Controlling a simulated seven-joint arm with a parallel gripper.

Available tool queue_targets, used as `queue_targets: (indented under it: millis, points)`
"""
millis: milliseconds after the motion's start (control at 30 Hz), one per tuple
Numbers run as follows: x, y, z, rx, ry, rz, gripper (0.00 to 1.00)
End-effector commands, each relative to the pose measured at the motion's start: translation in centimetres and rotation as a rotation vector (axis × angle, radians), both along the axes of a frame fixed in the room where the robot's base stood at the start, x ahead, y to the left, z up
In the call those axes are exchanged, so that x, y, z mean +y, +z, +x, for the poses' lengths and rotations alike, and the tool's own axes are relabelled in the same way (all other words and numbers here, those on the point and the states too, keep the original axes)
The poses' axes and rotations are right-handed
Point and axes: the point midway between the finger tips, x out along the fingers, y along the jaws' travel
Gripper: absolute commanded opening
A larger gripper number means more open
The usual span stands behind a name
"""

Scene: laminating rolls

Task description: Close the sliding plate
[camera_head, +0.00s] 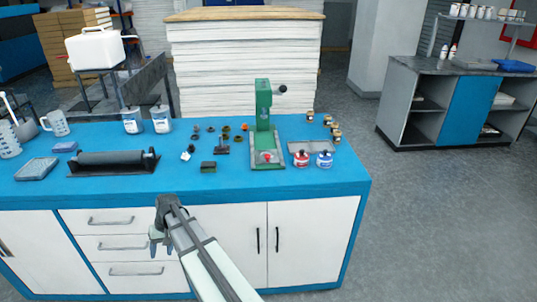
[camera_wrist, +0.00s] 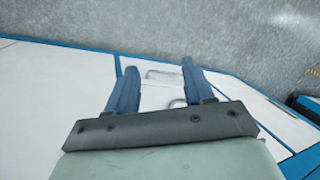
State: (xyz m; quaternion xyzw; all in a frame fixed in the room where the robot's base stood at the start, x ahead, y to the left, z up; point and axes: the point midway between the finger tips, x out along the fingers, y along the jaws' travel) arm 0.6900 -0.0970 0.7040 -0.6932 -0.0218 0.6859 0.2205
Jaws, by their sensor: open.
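A green upright press (camera_head: 264,110) with a black-knobbed lever stands on the blue-topped workbench (camera_head: 100,190). Its flat base plate (camera_head: 268,163) carries a small red-and-white part. I cannot tell for sure which part is the sliding plate or how far it stands open. My gripper (camera_head: 161,249) is open and empty, in front of the bench by the drawers, below the worktop and well left of the press. In the wrist view my gripper (camera_wrist: 158,68) shows two blue fingers apart, with white drawer fronts and metal handles (camera_wrist: 165,75) beyond them.
A black roller (camera_head: 112,160) on a stand lies at the left of the worktop. Several small dark parts (camera_head: 222,143) lie left of the press. The front worktop strip is clear.

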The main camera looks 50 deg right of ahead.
Motion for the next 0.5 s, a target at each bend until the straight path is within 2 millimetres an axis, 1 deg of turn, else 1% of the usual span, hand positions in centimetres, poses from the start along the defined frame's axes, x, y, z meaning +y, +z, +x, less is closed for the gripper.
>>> queue_targets:
  millis: [33,167,200,400,500]
  points:
    - [-0.9,1.9,1.4,-0.026,-0.009,0.006,0.52]
    - [-2.5,6.5,4.0,-0.084,-0.026,0.022,0.52]
    - [-3.0,8.0,4.7,-0.103,-0.031,0.027,0.52]
    - [-5.4,14.9,7.4,-0.185,-0.051,0.046,0.52]
    - [-6.3,17.9,8.3,-0.217,-0.055,0.054,0.52]
